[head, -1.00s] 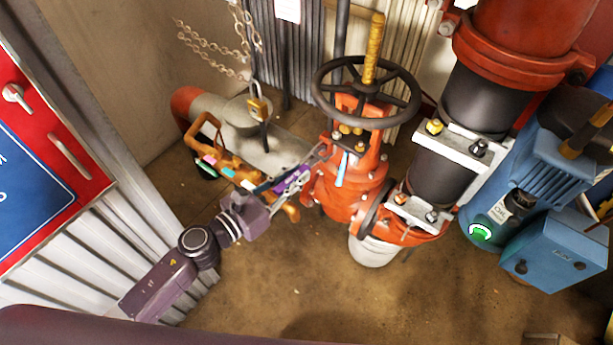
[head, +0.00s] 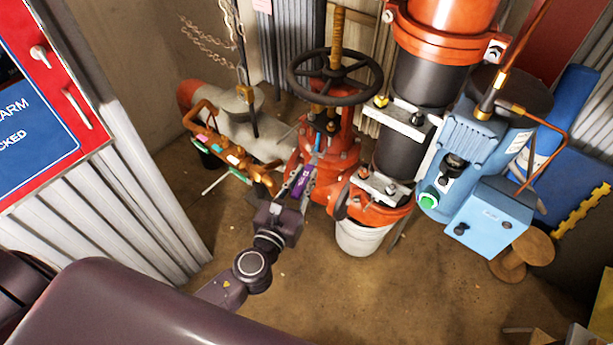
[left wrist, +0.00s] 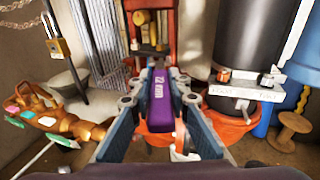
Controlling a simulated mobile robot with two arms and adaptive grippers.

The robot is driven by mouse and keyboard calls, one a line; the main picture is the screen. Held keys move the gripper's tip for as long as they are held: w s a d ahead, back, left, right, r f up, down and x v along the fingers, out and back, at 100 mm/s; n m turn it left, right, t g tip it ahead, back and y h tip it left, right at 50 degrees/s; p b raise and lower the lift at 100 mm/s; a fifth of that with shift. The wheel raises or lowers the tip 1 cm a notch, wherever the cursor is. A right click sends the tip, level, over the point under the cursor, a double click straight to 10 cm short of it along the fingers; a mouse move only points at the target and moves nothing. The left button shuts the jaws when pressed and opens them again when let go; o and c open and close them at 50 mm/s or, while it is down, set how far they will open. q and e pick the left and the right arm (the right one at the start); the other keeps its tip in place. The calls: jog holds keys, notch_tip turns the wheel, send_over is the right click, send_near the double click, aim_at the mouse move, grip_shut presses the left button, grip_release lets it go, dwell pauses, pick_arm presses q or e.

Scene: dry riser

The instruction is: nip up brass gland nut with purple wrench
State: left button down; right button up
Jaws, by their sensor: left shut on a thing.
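My left gripper (head: 288,203) is shut on the purple wrench (head: 302,180). In the left wrist view the purple wrench (left wrist: 160,104) lies between the two fingers, its marked handle pointing away from me toward the orange valve (head: 332,160). The wrench's far end is hard to make out against the valve. Brass parts (left wrist: 148,46) show on the valve below the handwheel, around the yellow stem; which is the gland nut I cannot tell for sure. I cannot tell whether the wrench touches any nut. My right gripper is not in view.
A black handwheel (head: 335,75) sits above the valve. A black riser pipe (head: 402,150) and blue pump unit (head: 480,170) stand right. The floor in front (head: 350,300) is clear.

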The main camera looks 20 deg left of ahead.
aim_at(318, 153)
pick_arm(q)
jog(key=shift+w+d+r, duration=0.1)
jog(key=shift+w, duration=0.85)
jog(key=shift+w+p, duration=0.35)
jog(key=shift+w, duration=0.5)
jog(key=shift+w+d, duration=0.15)
jog(key=shift+w, duration=2.35)
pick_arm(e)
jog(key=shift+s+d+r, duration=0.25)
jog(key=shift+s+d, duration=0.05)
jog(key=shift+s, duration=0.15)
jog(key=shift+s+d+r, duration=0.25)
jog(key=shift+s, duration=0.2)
pick_arm(q)
jog(key=shift+w, duration=0.1)
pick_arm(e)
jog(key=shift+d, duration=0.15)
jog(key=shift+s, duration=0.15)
